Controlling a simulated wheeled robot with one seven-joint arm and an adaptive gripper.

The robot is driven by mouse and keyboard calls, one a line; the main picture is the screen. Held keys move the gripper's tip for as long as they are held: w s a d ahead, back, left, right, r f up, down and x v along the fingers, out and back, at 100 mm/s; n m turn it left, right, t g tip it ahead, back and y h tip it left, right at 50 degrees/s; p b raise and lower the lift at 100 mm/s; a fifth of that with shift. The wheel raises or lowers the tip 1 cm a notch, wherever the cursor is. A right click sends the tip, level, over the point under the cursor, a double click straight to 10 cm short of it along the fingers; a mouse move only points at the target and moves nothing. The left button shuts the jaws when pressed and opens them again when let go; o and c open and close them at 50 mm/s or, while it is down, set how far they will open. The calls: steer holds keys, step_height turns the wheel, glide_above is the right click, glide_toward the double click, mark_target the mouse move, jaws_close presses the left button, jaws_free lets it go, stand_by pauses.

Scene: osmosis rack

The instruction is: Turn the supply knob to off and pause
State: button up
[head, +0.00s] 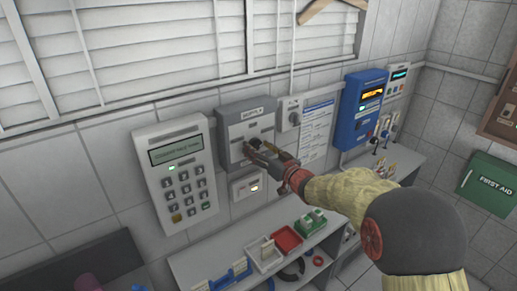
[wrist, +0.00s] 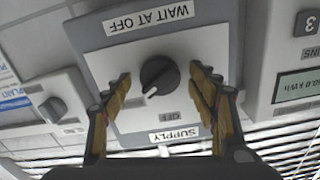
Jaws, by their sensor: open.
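The supply knob (wrist: 160,75) is a round black dial on a grey wall box (head: 236,111). In the wrist view the box appears upside down, with a SUPPLY label (wrist: 174,134), a small OFF mark (wrist: 165,117) and a WAIT AT OFF label (wrist: 148,18). The knob's white pointer mark points down and slightly left in that view, a little left of the OFF mark. My gripper (wrist: 160,74) is open, with one finger on each side of the knob and a visible gap to both. In the head view my gripper (head: 251,149) hides much of the knob.
A keypad panel (head: 176,170) is left of the box. A small switch (head: 291,112), a printed sheet (head: 317,128) and a blue unit (head: 361,105) are to the right. A small meter (head: 246,186) and a shelf with trays (head: 286,238) are below.

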steer(key=c, duration=0.4)
steer(key=c, duration=0.7)
steer(key=shift+c, duration=0.3)
